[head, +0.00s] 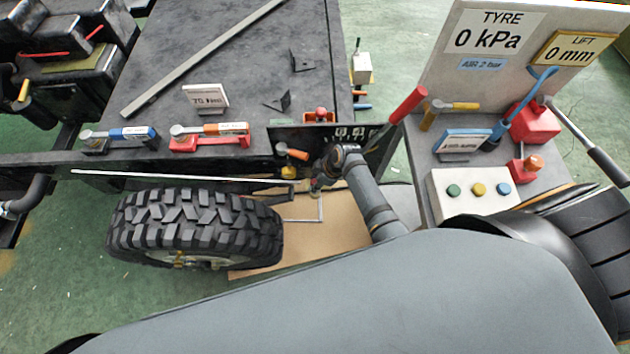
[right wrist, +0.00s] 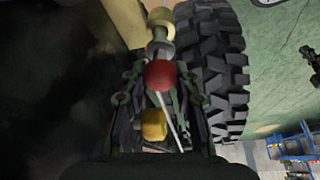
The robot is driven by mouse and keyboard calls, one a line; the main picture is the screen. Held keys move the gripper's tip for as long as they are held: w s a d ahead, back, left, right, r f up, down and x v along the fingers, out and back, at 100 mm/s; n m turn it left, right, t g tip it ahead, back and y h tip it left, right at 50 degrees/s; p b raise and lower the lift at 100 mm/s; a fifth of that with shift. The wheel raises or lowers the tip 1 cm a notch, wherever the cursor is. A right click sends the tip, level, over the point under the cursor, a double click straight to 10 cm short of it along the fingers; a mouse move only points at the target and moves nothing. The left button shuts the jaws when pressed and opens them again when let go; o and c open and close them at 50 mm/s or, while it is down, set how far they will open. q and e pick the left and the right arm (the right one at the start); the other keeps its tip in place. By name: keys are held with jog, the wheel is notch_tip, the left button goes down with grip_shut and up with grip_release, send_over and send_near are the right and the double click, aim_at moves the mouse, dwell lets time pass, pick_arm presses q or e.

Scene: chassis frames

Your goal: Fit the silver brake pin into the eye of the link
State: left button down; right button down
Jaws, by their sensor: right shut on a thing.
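My right gripper (head: 317,184) is beside the right end of the tyre, below the dark frame plate. In the right wrist view its fingers (right wrist: 160,85) are closed around a red rounded knob (right wrist: 159,75). A short silver pin-like piece (right wrist: 160,47) shows just beyond the knob, in line with it; I cannot tell whether they are one part. A pale yellow round piece (right wrist: 160,20) lies beyond that. A yellow block (right wrist: 153,123) shows between the finger bases. The eye of the link cannot be made out. My left gripper is not in view.
An orange-handled part (head: 292,153) sits on the frame edge above. A bench (head: 425,160) with push buttons stands right. Brown board (head: 345,225) lies below.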

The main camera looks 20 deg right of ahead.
jog(key=shift+f+b, duration=0.95)
jog(key=shift+f, duration=0.6)
jog(key=c, duration=0.9)
grip_release()
jog(key=shift+r, duration=0.1)
jog(key=shift+c, duration=0.2)
jog(key=v, duration=1.2)
